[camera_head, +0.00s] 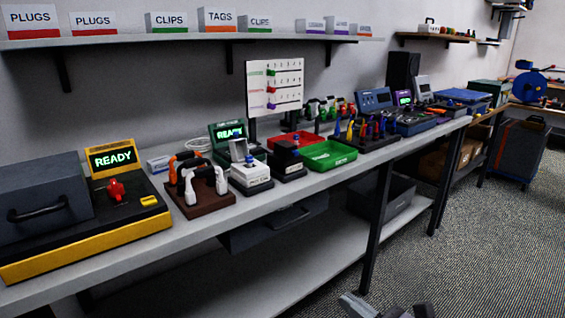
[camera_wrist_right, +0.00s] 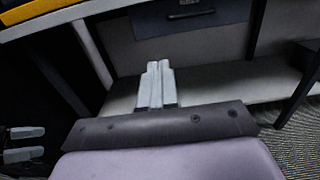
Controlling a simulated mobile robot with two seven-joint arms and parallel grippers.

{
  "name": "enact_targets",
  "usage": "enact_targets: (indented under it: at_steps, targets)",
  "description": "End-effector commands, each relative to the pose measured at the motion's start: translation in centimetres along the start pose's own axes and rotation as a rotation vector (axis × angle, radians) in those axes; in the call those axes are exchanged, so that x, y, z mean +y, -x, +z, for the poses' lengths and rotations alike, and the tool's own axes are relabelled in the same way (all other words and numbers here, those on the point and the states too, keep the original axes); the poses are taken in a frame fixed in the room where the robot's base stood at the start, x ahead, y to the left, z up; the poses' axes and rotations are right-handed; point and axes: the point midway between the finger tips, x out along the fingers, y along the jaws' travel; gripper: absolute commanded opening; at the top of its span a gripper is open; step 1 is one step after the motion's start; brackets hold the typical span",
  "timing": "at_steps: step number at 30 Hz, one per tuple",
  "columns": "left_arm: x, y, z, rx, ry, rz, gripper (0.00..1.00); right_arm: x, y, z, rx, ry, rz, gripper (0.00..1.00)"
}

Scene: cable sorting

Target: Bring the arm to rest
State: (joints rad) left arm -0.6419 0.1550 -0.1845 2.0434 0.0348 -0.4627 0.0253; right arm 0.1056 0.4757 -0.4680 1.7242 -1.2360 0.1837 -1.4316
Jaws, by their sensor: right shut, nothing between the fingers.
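My right gripper (camera_head: 358,304) shows at the bottom edge of the head view, in front of the bench and low over the floor. In the right wrist view its two pale fingers (camera_wrist_right: 158,68) lie side by side, shut with nothing between them. They are in front of the bench, with the lower shelf behind them. At the left edge of the right wrist view, two pale fingers of what looks like my left gripper (camera_wrist_right: 26,143) stand apart with a gap between them. The left gripper does not show in the head view.
The long workbench (camera_head: 218,218) carries a yellow-black station (camera_head: 130,222), cable tools and a green tray (camera_head: 329,156). A dark drawer (camera_head: 275,222) hangs below. The lower shelf (camera_head: 270,270) is mostly bare near me. Black legs (camera_head: 376,225) stand at the front. Carpet (camera_head: 480,250) lies clear at right.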

Motion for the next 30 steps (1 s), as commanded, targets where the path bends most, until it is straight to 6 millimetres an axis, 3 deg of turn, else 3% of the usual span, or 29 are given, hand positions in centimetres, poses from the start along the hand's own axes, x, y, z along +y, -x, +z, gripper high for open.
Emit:
enact_targets:
  at_steps: [1, 3, 8, 14, 18, 21, 24, 25, 30]
  targets:
    - [0.0, 0.0, 0.0, 0.0, -0.001, 0.0, 0.75, 0.0, 0.0, 0.0, 0.0, 0.0, 0.0, 0.0]
    - [0.2, 1.2, -1.3, -0.009, -0.002, 0.001, 0.75, 0.5, 1.2, 1.0, -0.019, -0.301, -0.06, 0.0]
    - [-0.1, 2.8, -3.8, 0.013, -0.01, -0.008, 0.75, 0.6, 4.1, 1.0, -0.075, -0.94, -0.208, 0.0]
    - [-0.4, 4.7, -6.1, 0.014, -0.019, -0.018, 0.75, 1.6, 9.7, -0.9, -0.212, -1.836, -0.477, 0.0]
    - [-0.5, 6.0, -7.6, 0.019, -0.019, -0.027, 0.75, 3.5, 14.4, -2.8, -0.379, -2.415, -0.702, 0.0]
    - [-0.6, 6.7, -8.3, 0.021, -0.019, -0.034, 0.75, 5.1, 17.1, -3.8, -0.514, -2.719, -0.841, 0.0]
    - [-0.7, 7.1, -8.5, 0.021, -0.022, -0.038, 0.75, 6.4, 19.0, -4.5, -0.627, -2.917, -0.94, 0.0]
    - [-0.8, 7.2, -8.5, 0.018, -0.022, -0.039, 0.75, 6.6, 19.3, -4.6, 0.639, 2.892, 0.938, 0.0]
    - [-0.8, 7.2, -8.1, 0.011, -0.024, -0.039, 0.75, 7.3, 20.2, -5.1, 0.654, 2.769, 0.915, 0.0]
